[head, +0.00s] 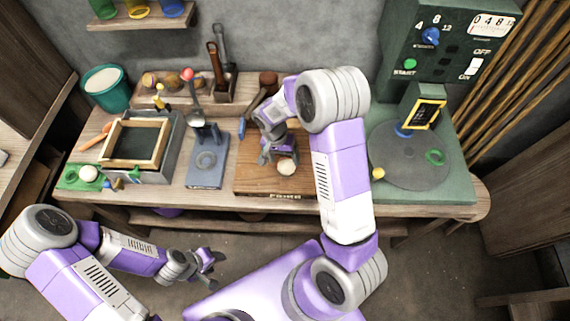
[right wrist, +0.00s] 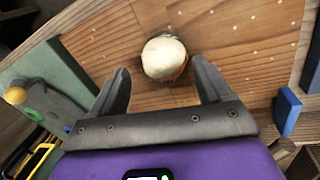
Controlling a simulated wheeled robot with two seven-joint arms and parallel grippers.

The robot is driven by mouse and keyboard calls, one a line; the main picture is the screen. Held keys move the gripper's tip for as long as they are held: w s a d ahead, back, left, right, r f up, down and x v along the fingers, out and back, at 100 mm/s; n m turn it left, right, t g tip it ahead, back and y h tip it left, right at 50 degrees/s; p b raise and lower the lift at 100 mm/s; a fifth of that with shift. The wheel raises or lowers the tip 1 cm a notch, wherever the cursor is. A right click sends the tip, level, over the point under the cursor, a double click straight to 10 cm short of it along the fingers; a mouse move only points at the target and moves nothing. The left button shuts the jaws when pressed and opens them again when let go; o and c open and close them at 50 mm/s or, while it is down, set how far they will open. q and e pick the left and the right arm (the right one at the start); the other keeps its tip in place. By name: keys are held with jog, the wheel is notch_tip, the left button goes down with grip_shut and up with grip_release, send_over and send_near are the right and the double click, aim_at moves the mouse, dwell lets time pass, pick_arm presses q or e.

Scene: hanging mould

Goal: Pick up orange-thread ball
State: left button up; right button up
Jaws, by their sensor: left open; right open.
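A cream ball (head: 286,167) sits on the brown wooden board (head: 250,180) near its front edge. In the right wrist view the ball (right wrist: 165,57) shows a little orange along its lower right rim. It seems to rest in a round dark hollow. My right gripper (head: 273,154) is open just beside the ball. In the right wrist view the open fingers (right wrist: 160,68) point at the ball, one on each side, with gaps and no visible contact. My left gripper (head: 212,270) is open and empty, low in front of the bench.
A green machine (head: 440,45) with a round grey plate (head: 410,160) stands to the right. A blue-grey stand (head: 208,165) and a framed tray (head: 135,145) stand left of the board. Another pale ball (head: 88,173) lies on a green pad. A blue block (right wrist: 287,110) is near the board's edge.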

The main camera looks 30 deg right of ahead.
aim_at(285, 162)
jog(key=f, duration=0.3)
jog(key=f+b, duration=0.1)
jog(key=f, duration=0.1)
jog(key=shift+w+d+f, duration=0.1)
jog(key=shift+d+f, duration=0.1)
jog(key=shift+d, duration=0.2)
jog(key=shift+c, duration=0.3)
jog(key=c, duration=0.8)
jog(key=shift+r, duration=0.1)
